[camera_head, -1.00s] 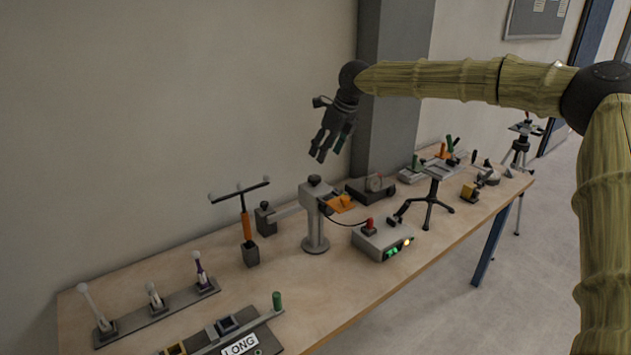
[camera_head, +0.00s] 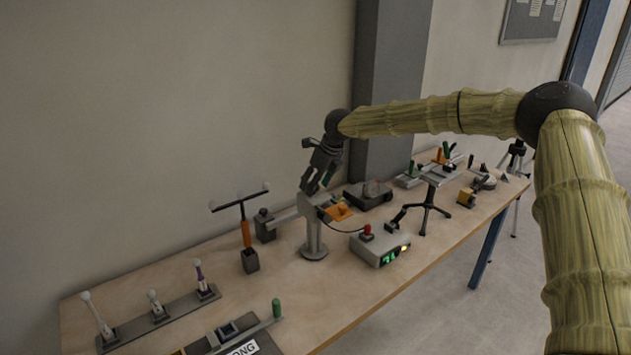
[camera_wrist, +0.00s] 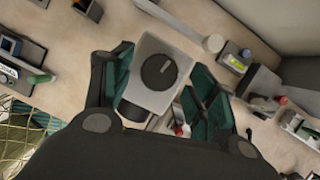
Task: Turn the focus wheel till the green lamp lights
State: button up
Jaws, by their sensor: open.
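A dark round wheel (camera_wrist: 158,72) with a pale line on its face sits on top of a grey head (camera_wrist: 148,98) in the wrist view. In the head view this looks like the grey post stand (camera_head: 314,238); my gripper hides the wheel there. My gripper (camera_head: 312,188) points down just above the stand's head. In the wrist view my gripper (camera_wrist: 162,80) is open, its green-padded fingers on either side of the head, with no clear contact. A grey box (camera_head: 379,248) beside the stand shows green lights (camera_head: 388,259) and a glowing yellow lamp (camera_head: 404,248).
An orange-handled T-bar (camera_head: 247,235) and a row of small levers (camera_head: 158,310) stand to the left. A black device (camera_head: 369,194) and a tripod stand (camera_head: 428,205) are to the right. A grey wall column rises behind. The table's front middle is clear.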

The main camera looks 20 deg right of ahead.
jog(key=c, duration=1)
jog(key=shift+c, duration=0.2)
jog(key=shift+f, duration=0.1)
jog(key=m+b, duration=0.1)
jog(key=m, duration=0.1)
jog(key=shift+a+m+t+h, duration=0.15)
jog(key=shift+m+t+h, duration=0.15)
jog(key=shift+m+h, duration=0.1)
jog(key=m+h+b, duration=0.1)
jog(key=m+b, duration=0.1)
jog(key=m, duration=0.2)
jog(key=shift+a+h+b, duration=0.15)
jog(key=shift+h+b, duration=0.15)
jog(key=shift+h, duration=0.1)
jog(key=m+h+b, duration=0.1)
jog(key=m, duration=0.1)
jog(key=m+h+b, duration=0.1)
jog(key=m, duration=0.2)
jog(key=shift+a+m, duration=0.15)
jog(key=shift+m, duration=0.15)
